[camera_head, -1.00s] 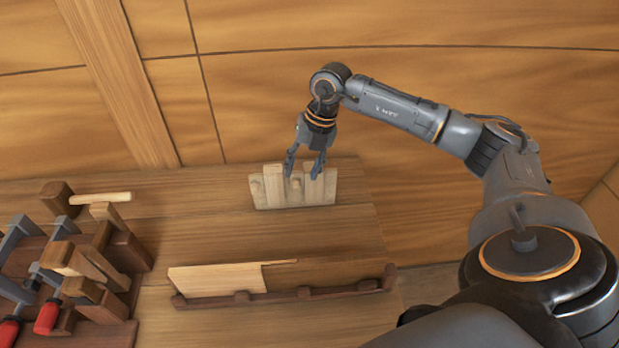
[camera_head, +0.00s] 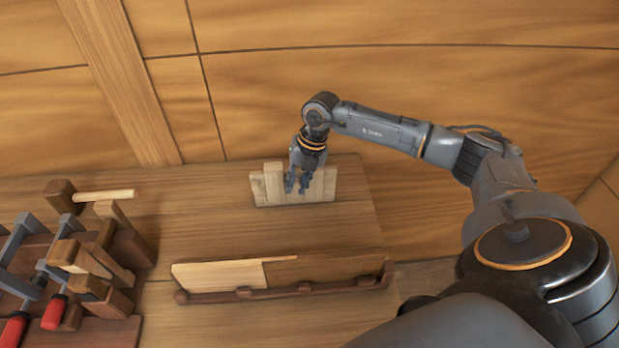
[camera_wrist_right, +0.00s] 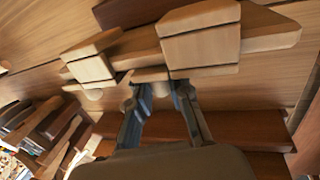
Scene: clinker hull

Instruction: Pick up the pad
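A light wooden rack (camera_head: 262,189) with upright pale blocks stands near the back of the bench. I cannot tell for certain which piece is the pad; a small pale block (camera_wrist_right: 150,75) between two larger blocks in the right wrist view may be it. My right gripper (camera_head: 297,187) is in front of the rack's middle, fingers pointing down, and hides part of it. In the right wrist view the fingertips (camera_wrist_right: 162,92) are apart with a narrow gap, close to the small block. Contact is not clear. My left gripper is not in view.
A long dark rail (camera_head: 290,291) with a pale board (camera_head: 218,275) and a darker board lies in front. Clamps with red handles (camera_head: 54,312) and wooden blocks crowd the left. The bench (camera_head: 200,221) is clear between the clamps and the rack. Wooden planking rises behind.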

